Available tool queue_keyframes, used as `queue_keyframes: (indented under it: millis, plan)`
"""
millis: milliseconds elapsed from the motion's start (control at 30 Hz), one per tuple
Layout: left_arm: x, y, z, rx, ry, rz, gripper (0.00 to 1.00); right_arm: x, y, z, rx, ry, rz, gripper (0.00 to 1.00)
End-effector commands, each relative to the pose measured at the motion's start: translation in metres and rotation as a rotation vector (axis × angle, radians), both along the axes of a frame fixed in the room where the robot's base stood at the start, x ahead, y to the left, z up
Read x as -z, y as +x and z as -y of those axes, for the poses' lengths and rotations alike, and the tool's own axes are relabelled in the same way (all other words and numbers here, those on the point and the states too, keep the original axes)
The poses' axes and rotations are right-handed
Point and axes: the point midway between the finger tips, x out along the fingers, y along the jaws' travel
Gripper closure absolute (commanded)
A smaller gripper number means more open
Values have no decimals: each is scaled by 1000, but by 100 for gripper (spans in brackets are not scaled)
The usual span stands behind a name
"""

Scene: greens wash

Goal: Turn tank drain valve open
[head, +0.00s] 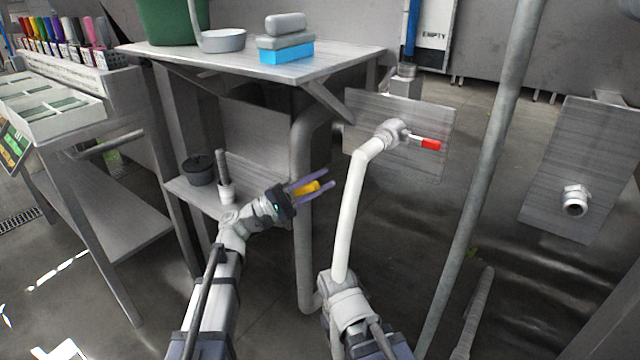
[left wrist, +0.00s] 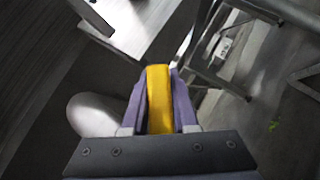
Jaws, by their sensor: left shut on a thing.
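My left gripper (head: 329,179) is in the middle of the head view, in front of a grey vertical pipe (head: 303,250) under the steel table. Its purple fingers are shut on a yellow handle (head: 308,187). In the left wrist view the yellow handle (left wrist: 158,100) lies lengthwise between both fingers (left wrist: 158,75). The valve body that the handle belongs to is hidden, so I cannot tell how far it is turned. My right arm shows at the bottom, but its gripper is not visible.
A red-tipped lever (head: 430,144) sits on a metal panel (head: 405,165) right of my left gripper. A thin pole (head: 490,150) stands further right. The steel table (head: 345,62) is above.

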Motion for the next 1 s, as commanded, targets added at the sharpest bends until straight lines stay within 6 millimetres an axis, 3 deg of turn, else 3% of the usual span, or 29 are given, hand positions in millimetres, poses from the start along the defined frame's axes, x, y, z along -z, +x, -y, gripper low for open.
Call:
queue_keyframes:
  millis: [167,200,467,767,1000]
  plan:
    - [0,0,-1,-2,1,0,100,0,0,0,0,0,0,50]
    - [0,0,-1,-2,1,0,72,0,0,0,0,0,0,50]
    - [0,0,0,-1,1,0,43,0,0,0,0,0,0,50]
    - [2,-1,-3,-1,2,1,43,2,0,0,0,0,0,50]
    - [20,-9,-34,-4,2,1,43,19,0,0,0,0,1,50]
